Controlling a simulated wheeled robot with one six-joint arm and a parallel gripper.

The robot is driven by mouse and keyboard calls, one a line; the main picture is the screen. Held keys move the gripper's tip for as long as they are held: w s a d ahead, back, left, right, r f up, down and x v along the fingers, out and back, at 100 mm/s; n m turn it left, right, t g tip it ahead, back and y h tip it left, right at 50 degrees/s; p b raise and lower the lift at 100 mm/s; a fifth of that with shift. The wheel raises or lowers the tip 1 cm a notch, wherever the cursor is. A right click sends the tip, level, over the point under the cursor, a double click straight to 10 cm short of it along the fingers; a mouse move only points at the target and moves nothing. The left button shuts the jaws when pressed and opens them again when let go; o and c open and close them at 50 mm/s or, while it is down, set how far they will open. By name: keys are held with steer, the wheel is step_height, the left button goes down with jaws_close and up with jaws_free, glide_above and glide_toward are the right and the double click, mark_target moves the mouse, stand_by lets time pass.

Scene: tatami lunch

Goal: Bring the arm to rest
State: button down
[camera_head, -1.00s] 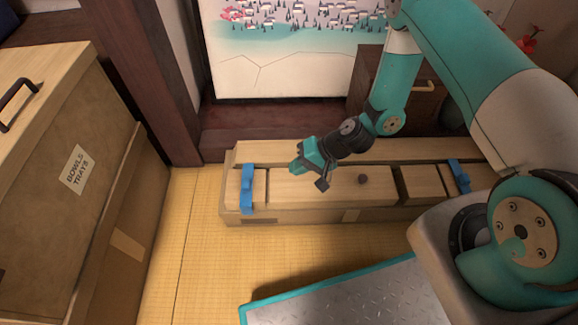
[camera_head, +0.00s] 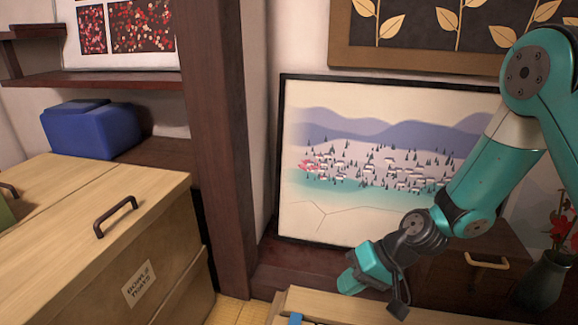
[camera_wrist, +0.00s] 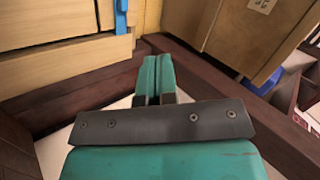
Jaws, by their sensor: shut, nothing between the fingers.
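My gripper (camera_head: 372,284) is teal and dark grey. In the head view it hangs at the end of my bent arm, in front of the lower part of a framed landscape picture (camera_head: 350,150). It is above the far part of a low wooden box (camera_head: 300,303). In the wrist view the two teal fingers of my gripper (camera_wrist: 158,75) lie side by side, shut, with nothing between them. The fingers appear apart from the box and from the dark wooden ledge.
A large wooden chest (camera_head: 110,240) with a dark handle and a paper label stands at the left. A blue box (camera_head: 92,130) sits behind it. A dark post (camera_head: 222,130) rises between chest and picture. A vase (camera_head: 541,280) with red flowers stands at the right.

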steer(key=s+d+r+n+h+p, duration=0.1)
steer(key=s+r+n+h+p, duration=0.15)
steer(key=s+r, duration=0.9)
steer(key=s+d+r+n+h+p, duration=0.25)
steer(key=s+r, duration=0.55)
steer(key=r, duration=0.7)
step_height(320, 180, up, 36)
steer(key=y+p, duration=0.1)
steer(key=p, duration=3.5)
steer(key=shift+w+a+r, duration=0.25)
steer(key=shift+w+a, duration=0.1)
